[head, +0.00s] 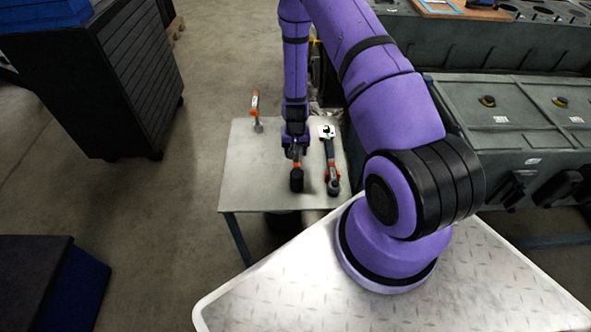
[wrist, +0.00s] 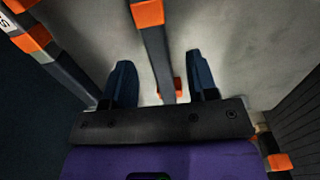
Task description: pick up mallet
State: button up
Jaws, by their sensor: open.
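The mallet, with a black head (head: 296,182) and orange bands on a dark handle, lies on the small grey table (head: 247,170). My gripper (head: 294,152) is above its handle and hides part of it. In the wrist view, the dark handle (wrist: 156,48) runs between the two spread fingers of my gripper (wrist: 163,80), nearer the middle than either finger. The fingers are open and do not appear shut on it. The mallet's head is outside the wrist view.
A dark tool with orange bands and a green spot (head: 331,165) lies close to the right of the mallet. An orange-handled tool (head: 255,105) lies at the table's back left. A dark cabinet (head: 100,90) stands left, and a grey engine block (head: 500,120) right.

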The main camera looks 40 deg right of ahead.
aim_at(296, 159)
jog(key=shift+w+d+f, duration=0.1)
jog(key=shift+d+f, duration=0.05)
jog(key=shift+f, duration=2.6)
jog(key=shift+c, duration=0.2)
grip_shut()
